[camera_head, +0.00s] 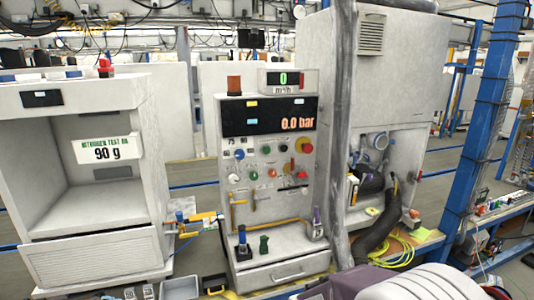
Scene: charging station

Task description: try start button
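A grey control panel (268,165) stands upright in the middle of the head view. It carries several small round knobs and buttons. A green button (253,175) sits left of a red button (272,173) in the lower row. A large red button on a yellow base (303,145) is at the upper right. The labels are too small to read, so I cannot tell which is the start button. Neither gripper is in view.
The panel's dark display (298,124) reads "0.0 bar". A grey post (340,130) stands right of the panel. A white open cabinet (85,262) is at left, and a large machine (400,60) with a black hose (380,230) at right.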

